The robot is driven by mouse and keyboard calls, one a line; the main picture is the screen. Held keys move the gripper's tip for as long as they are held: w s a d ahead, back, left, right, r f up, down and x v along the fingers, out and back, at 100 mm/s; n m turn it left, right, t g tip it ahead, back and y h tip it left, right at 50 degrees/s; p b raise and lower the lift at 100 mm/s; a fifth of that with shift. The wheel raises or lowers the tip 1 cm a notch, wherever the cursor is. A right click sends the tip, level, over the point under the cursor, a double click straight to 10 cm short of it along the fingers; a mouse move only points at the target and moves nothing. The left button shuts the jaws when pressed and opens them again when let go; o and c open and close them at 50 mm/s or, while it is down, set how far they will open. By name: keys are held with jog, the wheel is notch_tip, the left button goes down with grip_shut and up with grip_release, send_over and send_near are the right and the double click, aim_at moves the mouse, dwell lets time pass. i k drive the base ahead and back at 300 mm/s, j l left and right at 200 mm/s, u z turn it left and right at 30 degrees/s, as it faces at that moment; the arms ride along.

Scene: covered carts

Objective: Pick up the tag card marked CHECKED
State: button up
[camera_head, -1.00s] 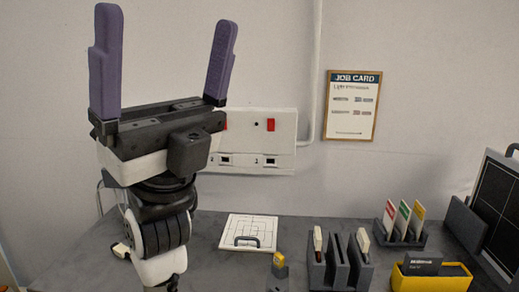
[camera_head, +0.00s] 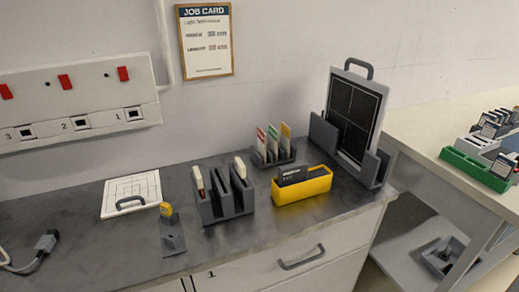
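Three upright cards stand in a dark grey rack (camera_head: 287,160) at the back of the grey counter. One has a red edge (camera_head: 262,143), one a green edge (camera_head: 272,142) and one a yellow edge (camera_head: 285,138). They look like tag cards, but no CHECKED marking is legible on them. My gripper is out of view.
On the counter (camera_head: 100,255) are a yellow box (camera_head: 315,187), a grey slotted holder (camera_head: 229,203), a small stand (camera_head: 172,237), a white panel (camera_head: 131,194) and a framed dark panel (camera_head: 354,115). A second bench at right carries a green tray (camera_head: 470,170).

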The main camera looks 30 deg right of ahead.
aim_at(274, 134)
jog(key=i+l+z, duration=0.2)
jog(key=l+z, duration=0.2)
jog(key=i+l+z, duration=0.2)
jog(key=z, duration=0.2)
jog(key=l, duration=0.1)
